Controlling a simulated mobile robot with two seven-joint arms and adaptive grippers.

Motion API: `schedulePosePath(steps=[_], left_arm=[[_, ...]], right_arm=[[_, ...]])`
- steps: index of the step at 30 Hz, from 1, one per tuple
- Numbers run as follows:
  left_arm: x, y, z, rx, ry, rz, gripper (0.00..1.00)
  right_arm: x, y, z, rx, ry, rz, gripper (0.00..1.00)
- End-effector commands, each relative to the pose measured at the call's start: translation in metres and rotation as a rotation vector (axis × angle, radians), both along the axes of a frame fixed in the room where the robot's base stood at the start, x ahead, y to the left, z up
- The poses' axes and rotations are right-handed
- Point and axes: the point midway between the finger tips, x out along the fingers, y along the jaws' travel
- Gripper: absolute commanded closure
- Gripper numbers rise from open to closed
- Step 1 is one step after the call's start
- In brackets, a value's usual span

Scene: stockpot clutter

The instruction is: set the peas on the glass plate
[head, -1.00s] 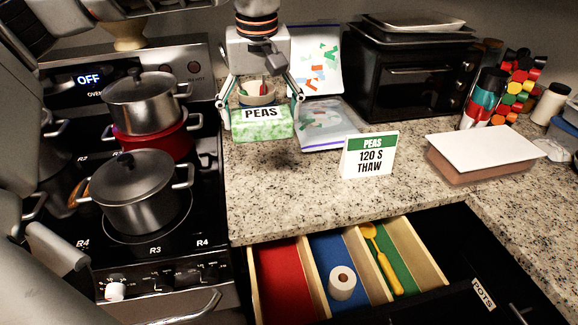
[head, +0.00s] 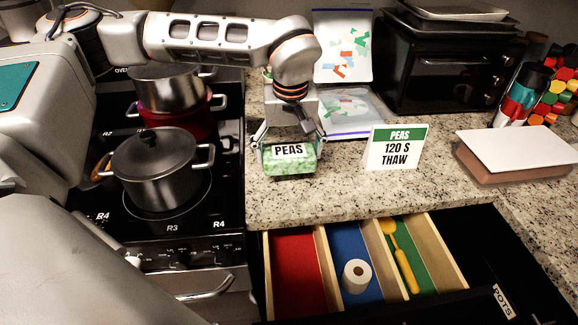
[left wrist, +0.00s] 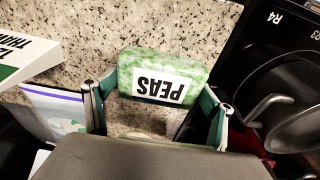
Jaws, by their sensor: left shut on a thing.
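The peas (head: 290,163) are a green and white block with a white PEAS label. My left gripper (head: 290,145) has one finger on each side of them and is shut on them. They are over the granite counter near its front edge, left of the PEAS sign; I cannot tell whether they touch the counter. In the left wrist view the peas (left wrist: 155,62) sit between the fingertips, label upside down. I cannot make out a glass plate in either view. My right gripper is not in view.
The sign reading "PEAS 120 S THAW" (head: 393,150) stands right of the peas. Zip bags (head: 350,112) lie behind. A lidded pot (head: 160,175) is on the stove at left. A black oven (head: 440,62) stands at the back. An open drawer (head: 432,250) is below the counter.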

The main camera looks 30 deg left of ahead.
Motion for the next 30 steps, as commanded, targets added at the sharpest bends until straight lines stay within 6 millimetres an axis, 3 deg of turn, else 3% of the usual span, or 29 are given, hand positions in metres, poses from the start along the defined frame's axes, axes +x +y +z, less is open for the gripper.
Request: schedulePosePath(steps=[5, 12, 23, 24, 25, 26, 30], left_arm=[[0.0, 0.0, -0.011, 0.0, 0.0, -0.001, 0.49], [0.0, 0.0, -0.043, 0.001, -0.001, -0.001, 0.49], [0.0, 0.0, -0.046, 0.0, -0.001, -0.001, 0.49], [0.0, 0.0, -0.047, 0.0, 0.0, -0.001, 0.15], [0.0, 0.0, -0.047, 0.0, 0.0, -0.001, 0.07], [0.0, 0.0, -0.047, 0.001, -0.001, -0.001, 0.0], [0.0, 0.0, -0.047, 0.001, -0.001, -0.001, 0.0]], right_arm=[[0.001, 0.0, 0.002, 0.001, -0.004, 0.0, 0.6], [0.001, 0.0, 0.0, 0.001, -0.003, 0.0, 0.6], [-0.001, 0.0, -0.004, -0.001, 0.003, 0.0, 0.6], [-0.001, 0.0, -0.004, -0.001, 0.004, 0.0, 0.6], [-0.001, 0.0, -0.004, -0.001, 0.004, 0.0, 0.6], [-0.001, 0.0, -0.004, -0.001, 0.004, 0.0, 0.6], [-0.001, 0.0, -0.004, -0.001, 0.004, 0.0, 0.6]])
